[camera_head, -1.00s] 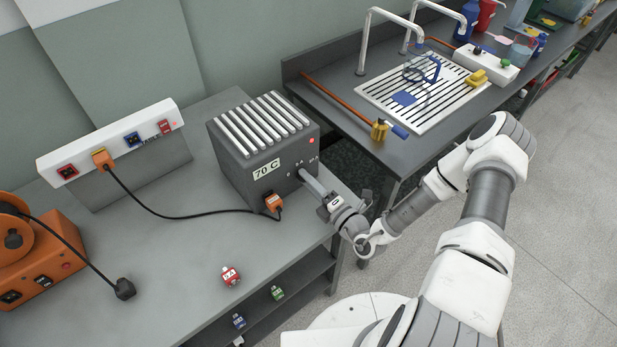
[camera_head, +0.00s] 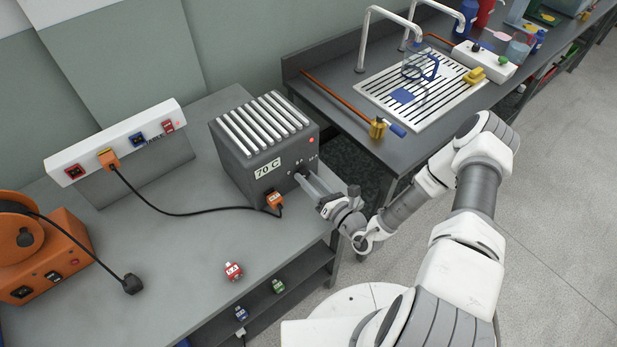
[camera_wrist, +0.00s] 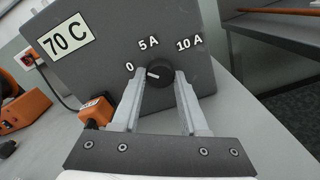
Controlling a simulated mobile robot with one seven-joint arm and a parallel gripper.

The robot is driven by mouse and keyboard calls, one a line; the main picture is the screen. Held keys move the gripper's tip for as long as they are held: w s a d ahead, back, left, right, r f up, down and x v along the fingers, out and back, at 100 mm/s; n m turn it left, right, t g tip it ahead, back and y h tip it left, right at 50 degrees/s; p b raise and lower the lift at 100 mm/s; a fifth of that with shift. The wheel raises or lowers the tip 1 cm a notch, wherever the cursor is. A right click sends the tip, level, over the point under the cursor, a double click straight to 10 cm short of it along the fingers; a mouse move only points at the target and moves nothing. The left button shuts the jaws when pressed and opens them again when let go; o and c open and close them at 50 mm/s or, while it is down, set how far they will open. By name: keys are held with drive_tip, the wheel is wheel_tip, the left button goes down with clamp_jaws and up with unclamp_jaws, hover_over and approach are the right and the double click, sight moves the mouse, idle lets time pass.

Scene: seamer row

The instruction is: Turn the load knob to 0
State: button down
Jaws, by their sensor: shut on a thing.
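The load box (camera_head: 262,137) is a dark grey unit with a ribbed top and a "70 C" label, standing on the grey bench. In the wrist view its load knob (camera_wrist: 160,73) is black and round, with "0", "5 A" and "10 A" printed around it. The knob's white mark is on its left side and points roughly toward the "0". My gripper (camera_wrist: 159,77) has one finger on each side of the knob and is shut on it.
An orange plug (camera_head: 273,199) sits in the box's front, its black cable running to a white socket strip (camera_head: 118,142). An orange cable reel (camera_head: 35,255) stands at left. A red connector (camera_head: 233,271) lies near the bench's front edge. A sink bench (camera_head: 345,120) stands behind right.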

drive_tip(key=shift+n, duration=1.2)
drive_tip(key=shift+c, duration=2.2)
unclamp_jaws()
drive_tip(key=shift+d, duration=0.1)
